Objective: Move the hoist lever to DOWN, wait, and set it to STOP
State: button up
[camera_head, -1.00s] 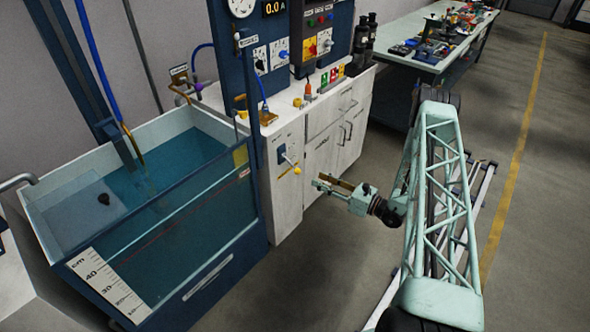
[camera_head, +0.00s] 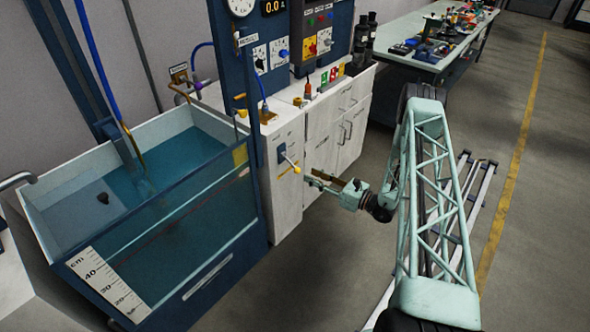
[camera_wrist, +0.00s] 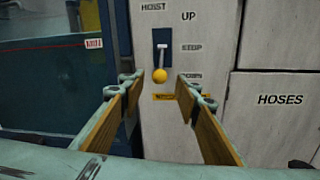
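The hoist lever (camera_wrist: 160,75) is a yellow ball on a short pale rod in a dark slot on the white cabinet front, marked HOIST, UP, STOP and a lower label partly covered by my gripper. The rod starts level with STOP and the ball hangs near the lower label; I cannot tell the exact setting. In the head view the lever (camera_head: 296,169) shows at the cabinet's left end. My gripper (camera_wrist: 158,85) is open, its wood-coloured finger pads on either side of the ball and apart from it. My gripper (camera_head: 323,181) is just right of the lever.
A water tank (camera_head: 165,240) with a scale stands left of the cabinet. Cabinet doors, one marked HOSES (camera_wrist: 280,99), are right of the lever. A workbench (camera_head: 435,60) stands farther back.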

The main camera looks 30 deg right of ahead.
aim_at(295, 167)
jog(key=shift+b+x, duration=0.6)
jog(key=shift+x, duration=4.3)
grip_shut()
